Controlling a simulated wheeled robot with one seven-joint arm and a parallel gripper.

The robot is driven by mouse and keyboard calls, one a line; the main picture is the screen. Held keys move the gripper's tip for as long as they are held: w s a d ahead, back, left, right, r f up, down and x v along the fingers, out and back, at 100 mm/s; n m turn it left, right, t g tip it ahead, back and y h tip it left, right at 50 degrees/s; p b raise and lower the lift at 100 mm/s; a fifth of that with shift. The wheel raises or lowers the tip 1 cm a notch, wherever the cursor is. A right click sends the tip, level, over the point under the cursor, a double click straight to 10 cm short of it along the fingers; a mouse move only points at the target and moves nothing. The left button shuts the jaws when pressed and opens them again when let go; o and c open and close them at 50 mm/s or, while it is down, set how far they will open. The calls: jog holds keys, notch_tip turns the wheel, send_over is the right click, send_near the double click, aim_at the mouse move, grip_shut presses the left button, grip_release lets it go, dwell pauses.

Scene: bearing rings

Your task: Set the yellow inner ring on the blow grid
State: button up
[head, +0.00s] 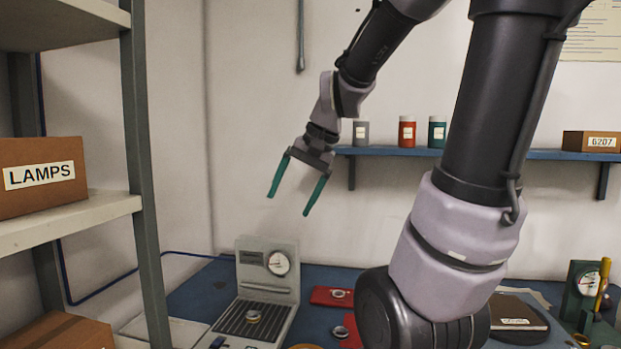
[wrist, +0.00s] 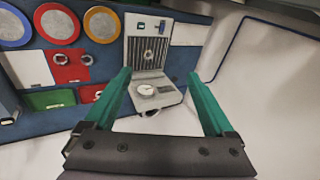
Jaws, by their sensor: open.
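The blow grid (head: 234,318) is a dark slatted plate at the front of a grey stand with a round gauge (head: 278,263). In the wrist view the grid (wrist: 138,47) lies beyond the fingertips, with the gauge nearer. My gripper (head: 289,205) has two green fingers spread wide, with nothing between them. It hangs in the air well above the stand, touching nothing; it also shows in the wrist view (wrist: 159,73).
A red mat (wrist: 70,73) holds two rings, left of the stand in the wrist view. Coloured round dishes (wrist: 57,25) stand near it. A shelf rack (head: 145,200) rises at left in the head view. A wall shelf (head: 480,154) carries jars.

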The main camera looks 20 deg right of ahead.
jog(key=s+d+r+n+t+h, duration=0.1)
jog(key=s+r+n+t, duration=0.1)
jog(key=s, duration=0.4)
notch_tip(320, 180, up, 3)
jog(key=shift+s+d+f+t+h, duration=0.15)
jog(key=shift+s+f+t+h, duration=0.1)
jog(key=shift+t+h, duration=0.2)
